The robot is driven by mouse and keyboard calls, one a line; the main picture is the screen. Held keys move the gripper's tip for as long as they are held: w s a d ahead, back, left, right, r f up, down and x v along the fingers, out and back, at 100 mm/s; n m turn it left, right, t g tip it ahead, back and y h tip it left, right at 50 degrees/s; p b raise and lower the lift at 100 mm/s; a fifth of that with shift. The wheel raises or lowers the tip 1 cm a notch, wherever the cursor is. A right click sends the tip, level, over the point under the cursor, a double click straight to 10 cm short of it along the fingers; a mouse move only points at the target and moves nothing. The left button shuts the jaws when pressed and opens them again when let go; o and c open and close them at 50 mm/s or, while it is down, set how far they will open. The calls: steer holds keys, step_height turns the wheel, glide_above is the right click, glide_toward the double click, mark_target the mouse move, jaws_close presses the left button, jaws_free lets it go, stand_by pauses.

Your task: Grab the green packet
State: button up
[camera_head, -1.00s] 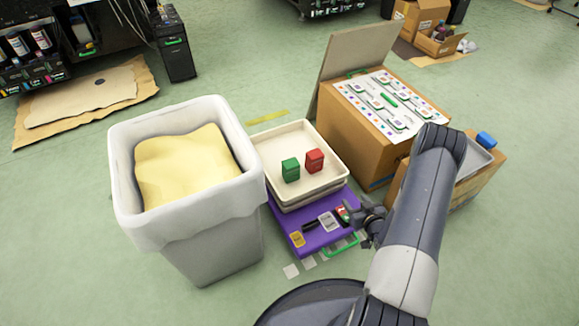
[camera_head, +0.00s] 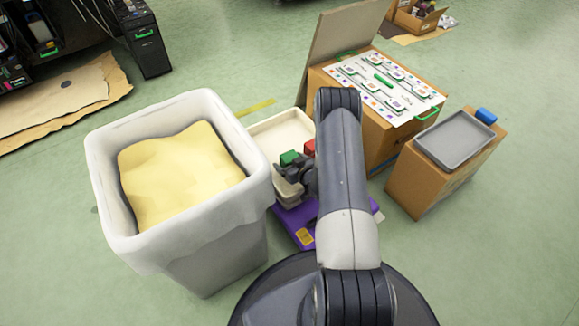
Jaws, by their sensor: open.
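The green packet (camera_head: 289,158) stands in the cream tray (camera_head: 266,133), just left of the red packet (camera_head: 309,147). My gripper (camera_head: 284,172) is over the front part of the tray, right at the near side of the green packet. It is open and hides the packet's lower part. I cannot tell whether its fingers touch the packet. My arm covers the right part of the tray and part of the red packet.
A tall lined bin (camera_head: 185,190) stands close on the left. A purple case (camera_head: 293,219) lies under the tray's front. A cardboard box (camera_head: 386,135) with a printed sheet stands behind right. A grey tray (camera_head: 455,139) rests on another box.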

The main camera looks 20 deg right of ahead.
steer(key=shift+c, duration=0.4)
steer(key=c, duration=1)
